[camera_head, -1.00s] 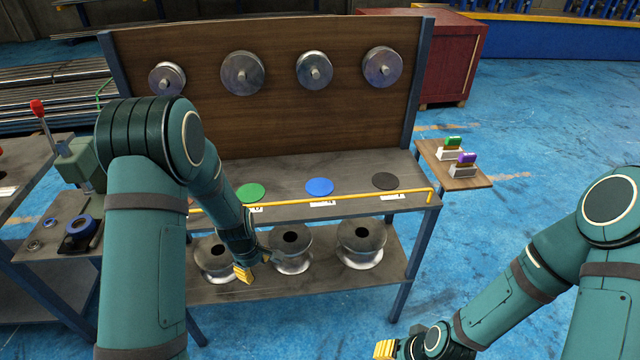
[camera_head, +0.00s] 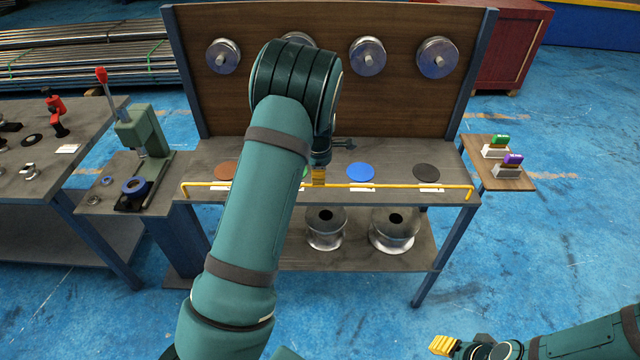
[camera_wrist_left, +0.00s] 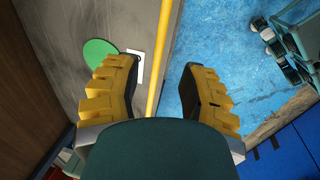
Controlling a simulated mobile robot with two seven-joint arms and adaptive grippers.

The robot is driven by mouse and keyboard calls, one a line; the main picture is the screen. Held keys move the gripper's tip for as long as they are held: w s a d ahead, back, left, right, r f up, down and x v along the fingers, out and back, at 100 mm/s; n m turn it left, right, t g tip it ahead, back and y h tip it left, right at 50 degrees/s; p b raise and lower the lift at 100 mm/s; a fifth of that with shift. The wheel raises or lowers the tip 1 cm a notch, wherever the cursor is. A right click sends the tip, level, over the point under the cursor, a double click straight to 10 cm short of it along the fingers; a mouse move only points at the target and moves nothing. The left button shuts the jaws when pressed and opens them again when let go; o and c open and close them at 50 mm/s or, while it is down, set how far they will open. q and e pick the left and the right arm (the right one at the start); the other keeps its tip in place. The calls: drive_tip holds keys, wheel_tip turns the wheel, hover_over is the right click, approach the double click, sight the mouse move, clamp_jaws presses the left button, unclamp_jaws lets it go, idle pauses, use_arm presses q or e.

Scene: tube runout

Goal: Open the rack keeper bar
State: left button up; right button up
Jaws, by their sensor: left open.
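The yellow keeper bar (camera_head: 400,187) runs along the front edge of the rack's upper shelf, with a bent end at each side. My left gripper (camera_head: 319,178) points down at the bar near its middle. In the left wrist view my left gripper (camera_wrist_left: 158,85) is open, and the bar (camera_wrist_left: 163,45) runs in the gap between its two fingers, with no finger visibly touching it. My left arm hides part of the shelf and bar. My right gripper (camera_head: 444,345) is low at the front, away from the rack; its opening is unclear.
Coloured discs, such as the blue one (camera_head: 360,172), lie on the upper shelf behind the bar. Metal spools (camera_head: 392,232) stand on the lower shelf. A green press (camera_head: 143,145) stands left. A small side table (camera_head: 515,184) is at right.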

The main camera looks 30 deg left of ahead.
use_arm(q)
drive_tip(key=f, duration=0.4)
drive_tip(key=w+f, duration=0.1)
drive_tip(key=f, duration=0.1)
drive_tip(key=shift+a+f, duration=0.15)
drive_tip(key=shift+a, duration=0.2)
clamp_jaws()
